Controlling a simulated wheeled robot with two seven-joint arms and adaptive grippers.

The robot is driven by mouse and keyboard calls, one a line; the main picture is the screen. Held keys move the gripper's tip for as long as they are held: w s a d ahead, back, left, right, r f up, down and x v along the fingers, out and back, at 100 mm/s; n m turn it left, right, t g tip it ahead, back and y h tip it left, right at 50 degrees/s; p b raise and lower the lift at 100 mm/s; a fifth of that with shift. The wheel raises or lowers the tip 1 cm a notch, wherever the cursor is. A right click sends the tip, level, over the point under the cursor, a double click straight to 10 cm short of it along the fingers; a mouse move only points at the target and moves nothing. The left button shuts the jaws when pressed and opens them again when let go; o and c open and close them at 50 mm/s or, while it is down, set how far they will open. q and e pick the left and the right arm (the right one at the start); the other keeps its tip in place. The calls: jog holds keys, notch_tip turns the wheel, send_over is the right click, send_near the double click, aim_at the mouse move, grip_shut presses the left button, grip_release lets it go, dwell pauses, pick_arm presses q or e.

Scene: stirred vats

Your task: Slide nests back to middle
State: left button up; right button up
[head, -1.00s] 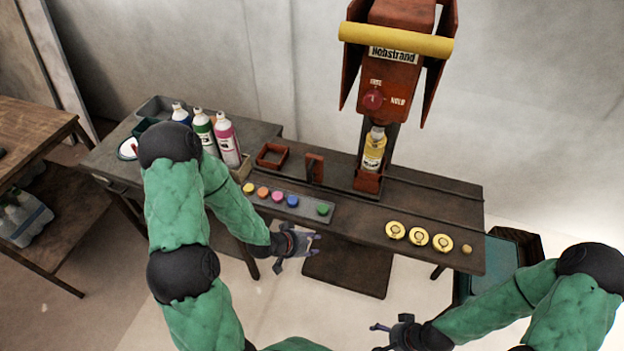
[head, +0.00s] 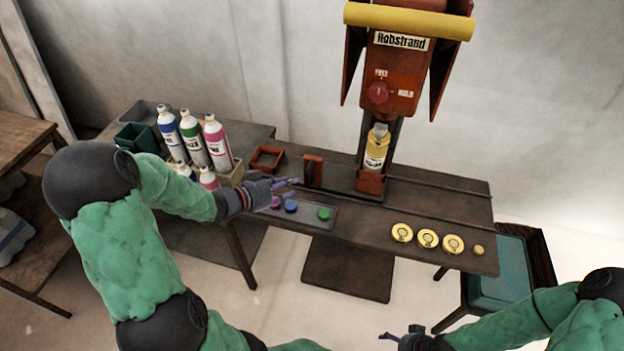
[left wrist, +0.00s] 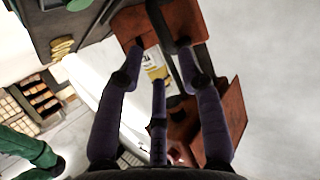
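A low square red-brown nest (head: 267,158) lies on the bench at left. An upright red-brown block (head: 313,171) stands right of it. Another red-brown nest (head: 370,183) sits under the press and holds a yellow bottle (head: 376,149) upright. My left gripper (head: 287,184) is over the bench just left of the upright block, apart from the bottle; whether it touches the block is unclear. In the left wrist view its fingers (left wrist: 160,62) are spread and empty, with the bottle (left wrist: 156,68) beyond them. My right gripper (head: 398,337) is low, partly cut off by the frame edge.
The red press (head: 395,75) has a dial (head: 377,92) marked FREE and HOLD. A grey strip with coloured caps (head: 324,214) lies at the front, partly behind my left gripper. Yellow discs (head: 428,239) lie at right. Several bottles (head: 218,143) stand at left.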

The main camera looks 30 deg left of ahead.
aim_at(308, 180)
pick_arm(q)
jog(key=b+x, duration=0.3)
jog(key=x, duration=0.6)
jog(key=shift+w, duration=0.1)
grip_shut()
